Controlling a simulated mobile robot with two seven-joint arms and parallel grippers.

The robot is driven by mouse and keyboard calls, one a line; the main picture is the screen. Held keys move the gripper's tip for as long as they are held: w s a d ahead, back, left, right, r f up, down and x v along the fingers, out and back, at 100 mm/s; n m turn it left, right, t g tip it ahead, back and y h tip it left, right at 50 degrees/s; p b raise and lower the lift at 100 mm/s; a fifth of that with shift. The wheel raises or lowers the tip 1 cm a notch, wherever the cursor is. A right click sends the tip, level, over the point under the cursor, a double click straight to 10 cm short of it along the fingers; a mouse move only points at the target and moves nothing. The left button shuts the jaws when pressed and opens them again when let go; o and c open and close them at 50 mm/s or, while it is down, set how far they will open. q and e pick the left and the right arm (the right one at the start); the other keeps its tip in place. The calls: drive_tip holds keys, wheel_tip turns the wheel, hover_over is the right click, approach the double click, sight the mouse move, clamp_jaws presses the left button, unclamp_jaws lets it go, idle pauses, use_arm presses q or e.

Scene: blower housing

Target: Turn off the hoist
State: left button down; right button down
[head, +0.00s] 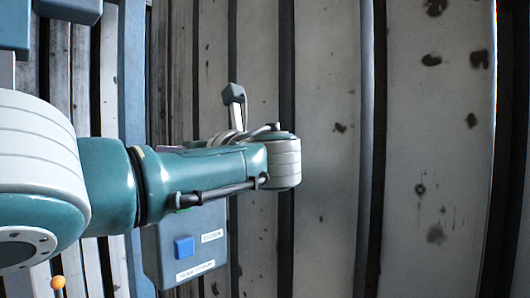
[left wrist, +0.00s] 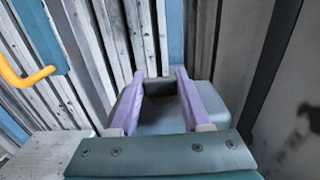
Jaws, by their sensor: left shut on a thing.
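A blue-grey control box (head: 165,245) hangs against the wall panels, below and behind my left arm. It has a blue square button (head: 184,247) and white labels (head: 212,236) too small to read; my forearm hides its upper part. A grey-blue lever-like block (head: 234,95) on a pale stalk sticks up just above my arm. My left gripper (left wrist: 160,87) has two purple fingers, spread some way apart and shut on a blue-grey part (left wrist: 165,115). I cannot tell whether this part belongs to the control box. In the head view my arm mostly hides the gripper. My right gripper is not in view.
Ribbed, stained grey wall panels (head: 325,100) stand close behind the box, with dark gaps between them. A blue upright post (head: 132,70) runs at the left. A yellow bent bar (left wrist: 27,78) shows at the left in the left wrist view.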

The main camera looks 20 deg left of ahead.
use_arm(q)
drive_tip(key=shift+c, duration=1.8)
unclamp_jaws()
drive_tip(key=v, duration=1)
drive_tip(key=shift+p, duration=0.3)
